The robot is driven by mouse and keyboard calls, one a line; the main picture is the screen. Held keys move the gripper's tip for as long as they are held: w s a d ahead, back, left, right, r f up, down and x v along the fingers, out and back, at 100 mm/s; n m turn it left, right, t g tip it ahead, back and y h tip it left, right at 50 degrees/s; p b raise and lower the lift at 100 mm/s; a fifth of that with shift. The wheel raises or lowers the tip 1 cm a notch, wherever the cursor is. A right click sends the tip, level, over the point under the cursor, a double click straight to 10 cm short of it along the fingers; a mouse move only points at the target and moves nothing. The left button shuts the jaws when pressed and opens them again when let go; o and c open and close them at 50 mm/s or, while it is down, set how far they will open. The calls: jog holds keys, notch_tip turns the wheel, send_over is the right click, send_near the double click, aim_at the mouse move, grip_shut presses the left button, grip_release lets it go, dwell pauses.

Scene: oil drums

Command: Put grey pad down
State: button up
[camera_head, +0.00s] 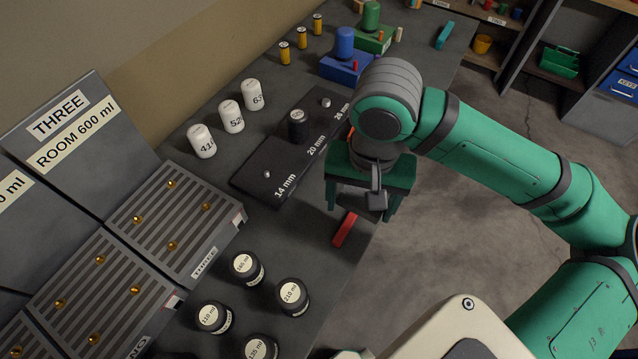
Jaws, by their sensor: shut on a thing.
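My gripper (361,207) is at the end of the green arm, over the front edge of the dark bench (312,262). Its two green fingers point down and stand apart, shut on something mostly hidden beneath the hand. I take this to be the grey pad, but cannot make out its outline. I cannot tell how high it is above the bench. A red bar (344,229) lies on the bench edge just below the gripper in the picture.
A black board (283,163) marked 14, 20 and 26 mm lies left of the gripper, with a dark cylinder (298,130) on it. White canisters (202,141) stand behind. Several dark jars (292,297) stand nearer. A blue block (345,68) and teal bar (445,35) are farther off.

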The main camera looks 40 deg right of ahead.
jog(key=w+f, duration=0.4)
jog(key=w, duration=0.5)
send_over(320, 196)
jog(key=f, duration=0.4)
jog(key=shift+s+a+f, duration=0.1)
jog(key=shift+s+f, duration=0.15)
jog(key=shift+s, duration=0.15)
jog(key=shift+w+f, duration=0.3)
jog(key=shift+f, duration=0.15)
notch_tip(320, 196, down, 3)
jog(key=shift+w+f, duration=0.1)
jog(key=shift+f, duration=0.05)
